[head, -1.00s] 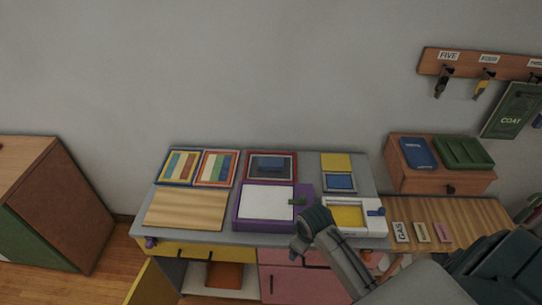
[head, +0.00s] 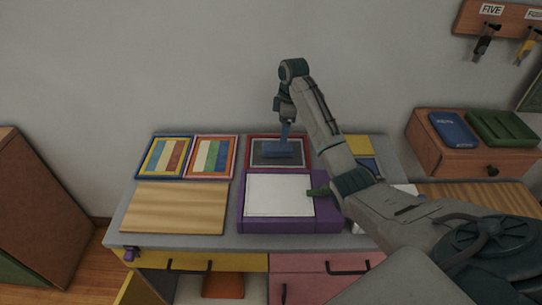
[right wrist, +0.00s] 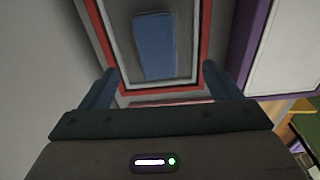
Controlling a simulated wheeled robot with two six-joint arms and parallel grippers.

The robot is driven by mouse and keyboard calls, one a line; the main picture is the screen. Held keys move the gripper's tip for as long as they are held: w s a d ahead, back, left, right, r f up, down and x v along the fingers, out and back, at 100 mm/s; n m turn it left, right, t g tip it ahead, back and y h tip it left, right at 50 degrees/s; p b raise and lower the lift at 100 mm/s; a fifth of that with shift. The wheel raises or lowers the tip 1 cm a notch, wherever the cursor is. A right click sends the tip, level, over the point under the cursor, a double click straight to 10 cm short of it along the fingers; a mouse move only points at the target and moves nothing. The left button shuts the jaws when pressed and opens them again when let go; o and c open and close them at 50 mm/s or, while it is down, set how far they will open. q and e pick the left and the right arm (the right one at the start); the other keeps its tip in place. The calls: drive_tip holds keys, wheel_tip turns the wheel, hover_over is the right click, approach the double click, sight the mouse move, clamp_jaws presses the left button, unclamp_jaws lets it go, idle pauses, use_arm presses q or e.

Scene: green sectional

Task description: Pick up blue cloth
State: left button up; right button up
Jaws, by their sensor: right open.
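The blue cloth (head: 272,149) lies flat on the dark panel of a red-framed tray (head: 306,141) at the back middle of the desk. In the right wrist view the cloth (right wrist: 154,46) is a blue rectangle ahead of the fingers. My right gripper (head: 286,137) points down above the tray and hides part of the cloth in the head view. Its two fingers, seen in the right wrist view (right wrist: 157,82), are spread apart with nothing between them. My left gripper is not in view.
A purple box with a white top (head: 278,195) stands in front of the tray. Two striped frames (head: 167,157) and a wooden board (head: 172,206) lie to the left. My right arm covers the desk's right part. The wall (head: 180,60) is close behind.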

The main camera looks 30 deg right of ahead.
drive_tip(key=w, duration=0.1)
hover_over(279, 146)
drive_tip(key=f, duration=0.4)
drive_tip(key=shift+d+f, duration=0.2)
drive_tip(key=shift+d, duration=0.2)
drive_tip(key=f+p, duration=0.1)
drive_tip(key=f, duration=0.1)
drive_tip(key=a+f, duration=0.1)
drive_tip(key=f, duration=0.1)
drive_tip(key=shift+s+f+p, duration=0.1)
drive_tip(key=shift+p, duration=0.3)
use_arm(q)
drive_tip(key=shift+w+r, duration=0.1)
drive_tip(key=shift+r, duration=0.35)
use_arm(e)
drive_tip(key=shift+f, duration=0.45)
drive_tip(key=shift+c, duration=0.3)
drive_tip(key=c, duration=1)
